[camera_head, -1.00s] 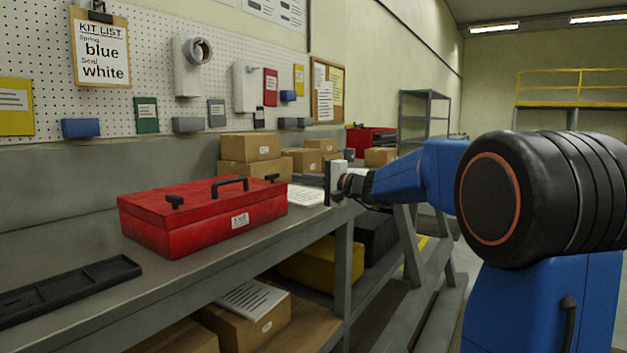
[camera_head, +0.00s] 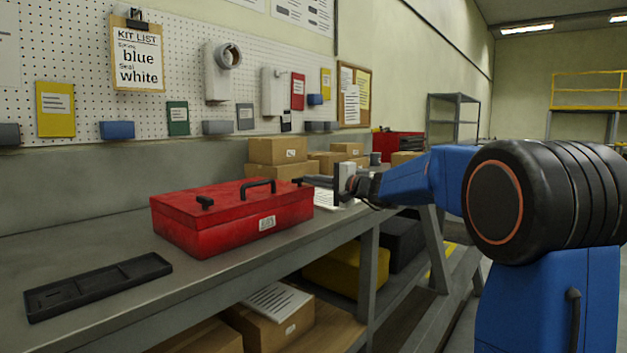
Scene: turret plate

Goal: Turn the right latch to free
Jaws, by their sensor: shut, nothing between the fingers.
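A red toolbox (camera_head: 232,223) sits shut on the grey bench, with a black handle on its lid. Its left latch (camera_head: 204,202) is a small black piece on the lid's left part. Its right latch (camera_head: 299,181) is a black piece at the lid's right end. My gripper (camera_head: 337,183) is at the end of my blue arm, just right of the toolbox and near the right latch. I cannot tell whether they touch. The fingers are small, seen side-on and shut, with nothing visible between them.
A black compartment tray (camera_head: 98,285) lies on the bench at the front left. Cardboard boxes (camera_head: 278,151) and a white paper (camera_head: 330,197) lie behind and beside my gripper. Bare bench top (camera_head: 60,243) shows left of the toolbox. A pegboard wall (camera_head: 60,60) stands behind.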

